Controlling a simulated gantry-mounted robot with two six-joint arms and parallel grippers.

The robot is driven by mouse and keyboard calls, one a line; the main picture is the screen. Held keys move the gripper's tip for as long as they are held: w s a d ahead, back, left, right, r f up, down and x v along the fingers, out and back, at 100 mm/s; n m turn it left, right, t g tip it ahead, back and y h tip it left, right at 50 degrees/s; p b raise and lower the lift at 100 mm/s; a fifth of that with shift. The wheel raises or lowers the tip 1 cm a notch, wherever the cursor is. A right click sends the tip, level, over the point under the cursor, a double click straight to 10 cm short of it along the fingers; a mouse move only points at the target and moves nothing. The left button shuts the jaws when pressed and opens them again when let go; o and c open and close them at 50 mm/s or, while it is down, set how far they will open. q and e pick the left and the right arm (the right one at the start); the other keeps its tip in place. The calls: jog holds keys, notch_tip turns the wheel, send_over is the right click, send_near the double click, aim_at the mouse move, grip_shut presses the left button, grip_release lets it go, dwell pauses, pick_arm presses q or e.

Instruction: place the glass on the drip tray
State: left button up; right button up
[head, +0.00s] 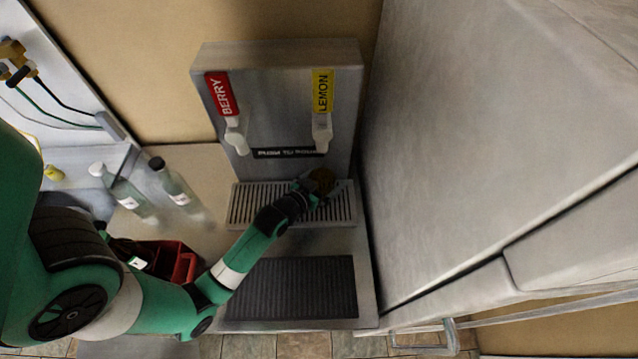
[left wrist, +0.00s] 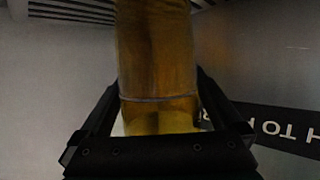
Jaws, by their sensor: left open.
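The glass (head: 322,180) is an amber-brown cylinder at the right part of the slatted drip tray (head: 240,205), below the LEMON tap. From above I cannot tell whether its base touches the slats. In the left wrist view the glass (left wrist: 156,55) fills the middle, with a thin line around it. My left gripper (head: 312,190) is open, with its black fingers on either side of the glass; they also show in the left wrist view (left wrist: 157,105). Gripper and arm hide part of the tray. My right gripper is not in view.
The metal dispenser (head: 280,85) stands behind the tray, with a BERRY tap (head: 236,138) and a LEMON tap (head: 322,130). A dark ribbed mat (head: 300,288) lies in front. Two clear bottles and a red crate (head: 180,262) are at left. A large grey cabinet (head: 470,130) walls the right.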

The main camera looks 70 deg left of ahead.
pick_arm(q)
jog(key=v, duration=1.1)
jog(key=shift+s+d, duration=0.2)
jog(key=shift+s, duration=0.15)
jog(key=shift+r, duration=0.1)
